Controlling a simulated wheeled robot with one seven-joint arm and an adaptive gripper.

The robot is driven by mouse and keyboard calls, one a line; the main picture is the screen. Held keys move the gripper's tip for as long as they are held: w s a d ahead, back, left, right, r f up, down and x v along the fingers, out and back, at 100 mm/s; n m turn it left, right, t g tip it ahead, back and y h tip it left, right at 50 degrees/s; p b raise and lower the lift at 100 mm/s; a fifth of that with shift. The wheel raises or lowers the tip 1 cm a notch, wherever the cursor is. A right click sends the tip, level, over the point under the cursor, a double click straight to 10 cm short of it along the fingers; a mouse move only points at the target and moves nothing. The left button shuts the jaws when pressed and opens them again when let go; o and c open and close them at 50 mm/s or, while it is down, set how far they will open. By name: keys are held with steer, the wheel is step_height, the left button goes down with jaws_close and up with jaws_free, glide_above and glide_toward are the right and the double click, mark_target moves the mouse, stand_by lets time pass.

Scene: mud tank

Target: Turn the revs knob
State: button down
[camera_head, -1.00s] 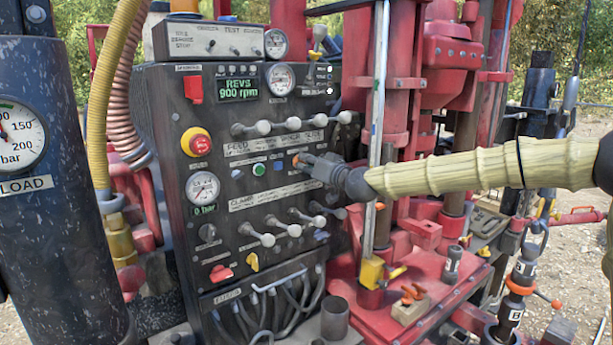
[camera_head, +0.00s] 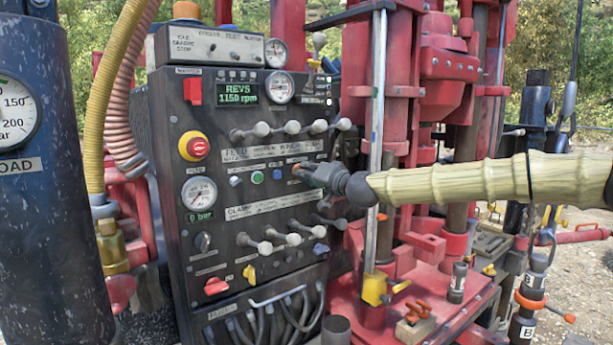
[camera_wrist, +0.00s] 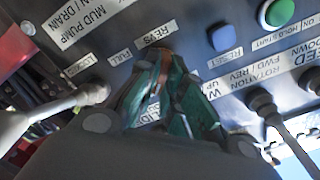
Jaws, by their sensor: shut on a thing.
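The orange revs knob (camera_head: 297,169) is on the black control panel (camera_head: 215,150), right of a row of small buttons. It is mostly hidden by my gripper (camera_head: 303,171), which is shut on it. In the wrist view, the fingers of my gripper (camera_wrist: 165,92) close around the knob (camera_wrist: 154,84), just below the "REVS" label (camera_wrist: 156,34). A "FULL" label (camera_wrist: 120,58) shows to the left of the fingers. The green display (camera_head: 237,94) higher on the panel reads "REVS 1150 rpm".
Levers with grey ball ends (camera_head: 291,127) stick out above my gripper, and more (camera_head: 280,235) below it. A green button (camera_head: 257,177) and a blue button (camera_wrist: 222,37) are nearby. A red emergency stop (camera_head: 197,147) is at left. A vertical steel rod (camera_head: 377,120) stands close to my arm.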

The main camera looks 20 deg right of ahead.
steer(key=c, duration=1.5)
jaws_free()
steer(key=shift+d, duration=0.15)
steer(key=shift+c, duration=0.2)
steer(key=v, duration=1.1)
steer(key=shift+s+d, duration=0.15)
steer(key=shift+s, duration=0.25)
